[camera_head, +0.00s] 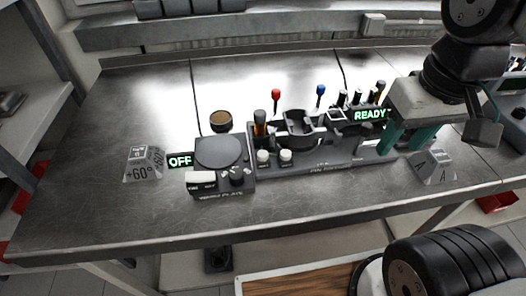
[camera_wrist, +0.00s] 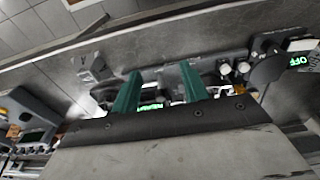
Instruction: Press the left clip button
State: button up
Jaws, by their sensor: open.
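A dark engine fixture (camera_head: 325,165) stands on the steel bench, with two white round clip buttons at its left front. The left clip button (camera_head: 263,157) sits beside the right clip button (camera_head: 286,156). White buttons also show right of my fingers in the wrist view, but I cannot tell for sure which is the left one. My gripper (camera_head: 406,138) is at the fixture's right end, well right of both buttons. Its two teal fingers are apart and nothing shows held between them; the wrist view shows them spread too (camera_wrist: 160,72).
A dark round-plate unit (camera_head: 219,153) with an OFF display (camera_head: 180,160) stands left of the fixture. Red (camera_head: 276,94) and blue (camera_head: 321,90) knobs rise behind it. A READY display (camera_head: 369,115) is near my gripper. Angle-marked blocks stand at left (camera_head: 143,163) and right (camera_head: 435,167).

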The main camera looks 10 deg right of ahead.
grip_shut()
dwell(1.6)
